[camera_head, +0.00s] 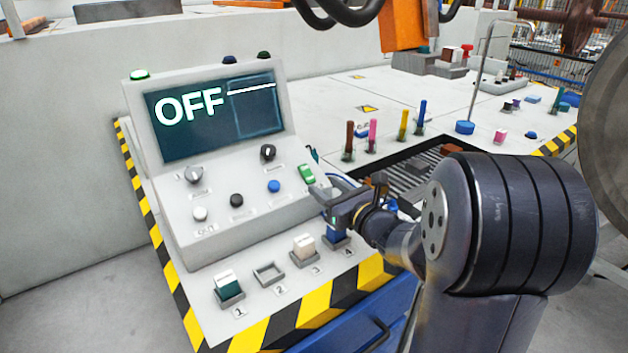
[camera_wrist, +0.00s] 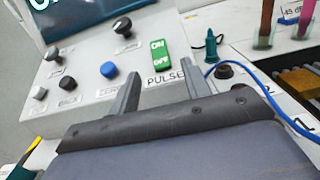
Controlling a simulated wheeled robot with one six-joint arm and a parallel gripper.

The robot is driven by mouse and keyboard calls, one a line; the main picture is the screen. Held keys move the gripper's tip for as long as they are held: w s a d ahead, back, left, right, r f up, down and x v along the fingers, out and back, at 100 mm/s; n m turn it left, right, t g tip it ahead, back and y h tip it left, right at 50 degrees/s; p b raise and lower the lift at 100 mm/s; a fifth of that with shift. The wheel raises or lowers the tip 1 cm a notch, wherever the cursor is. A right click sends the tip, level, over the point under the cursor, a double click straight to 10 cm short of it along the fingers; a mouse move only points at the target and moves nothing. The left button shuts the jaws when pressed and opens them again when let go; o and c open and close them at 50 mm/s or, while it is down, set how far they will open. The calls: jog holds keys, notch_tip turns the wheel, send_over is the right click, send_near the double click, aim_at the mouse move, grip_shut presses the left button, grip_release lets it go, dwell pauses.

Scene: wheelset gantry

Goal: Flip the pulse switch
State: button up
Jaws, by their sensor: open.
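The pulse switch is a green rocker (camera_wrist: 161,58) marked ON and OFF, above a PULSE label in the wrist view. It also shows in the head view as a small green switch (camera_head: 307,174) at the right end of the grey control panel (camera_head: 235,222). My gripper (camera_wrist: 158,90) is open and empty. Its two fingers stand apart below the switch in the wrist view, one to each side of it, with no visible contact. In the head view my gripper (camera_head: 325,192) is just below and right of the switch. The panel's screen (camera_head: 205,130) reads OFF.
A blue button (camera_wrist: 108,69) and dark knobs (camera_wrist: 122,26) lie left of the switch. A teal pointed item (camera_wrist: 211,46) and a blue cable (camera_wrist: 262,92) are to its right. Numbered holders with blocks (camera_head: 228,287) line the front edge. Coloured tubes (camera_head: 372,135) stand behind.

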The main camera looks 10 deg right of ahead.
aim_at(308, 174)
jog(key=x, duration=0.5)
jog(key=shift+w+a, duration=0.2)
jog(key=shift+w, duration=0.15)
jog(key=shift+c, duration=0.4)
